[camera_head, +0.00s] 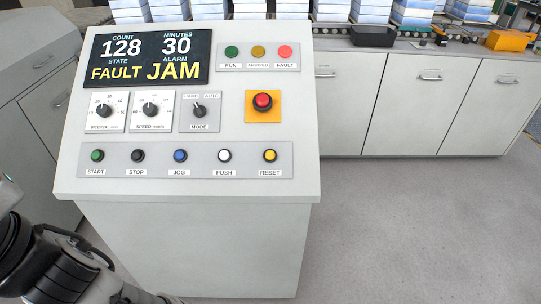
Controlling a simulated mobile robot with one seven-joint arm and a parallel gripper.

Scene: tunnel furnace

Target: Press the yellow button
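The yellow button (270,155) is a small round push button at the right end of the lower row on the sloped console panel (185,225). Its label reads RESET. The other buttons in that row are green START (97,155), black STOP (138,156), blue JOG (180,155) and white PUSH (224,155). A yellow round lamp (258,52) sits above, between the green and red lamps. Part of my dark arm shows at the bottom left, apart from the panel. My gripper's fingertips are not in the picture.
A red emergency button (263,101) on a yellow plate is above the yellow button. Knobs (104,110) and a display (151,58) reading FAULT JAM are to the left. Grey cabinets (400,100) stand behind. The floor (430,220) at right is clear.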

